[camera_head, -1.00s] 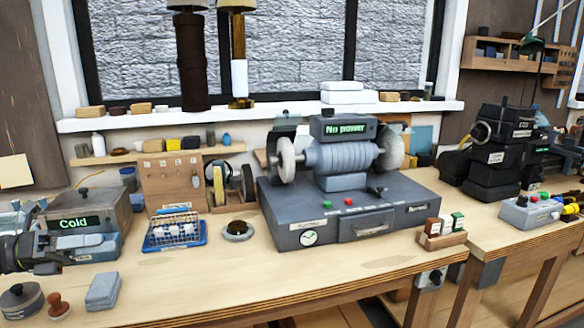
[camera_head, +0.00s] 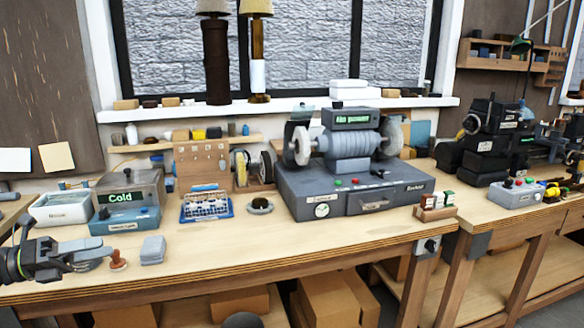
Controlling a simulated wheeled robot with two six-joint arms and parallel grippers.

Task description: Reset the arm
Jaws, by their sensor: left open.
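My left gripper (camera_head: 92,257) comes in from the left edge of the head view, low over the front left of the workbench (camera_head: 300,255). Its jaws are open, with nothing seen between them. A small brown knobbed stamp (camera_head: 118,261) stands just to the right of the fingertips. A grey block (camera_head: 152,250) lies a little further right. My right gripper is not in view.
A box reading "Cold" (camera_head: 128,192) and a white tray (camera_head: 62,207) stand behind the gripper. A blue rack (camera_head: 206,206) and a grinder (camera_head: 355,180) sit further right. The bench front between the grey block and grinder is clear.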

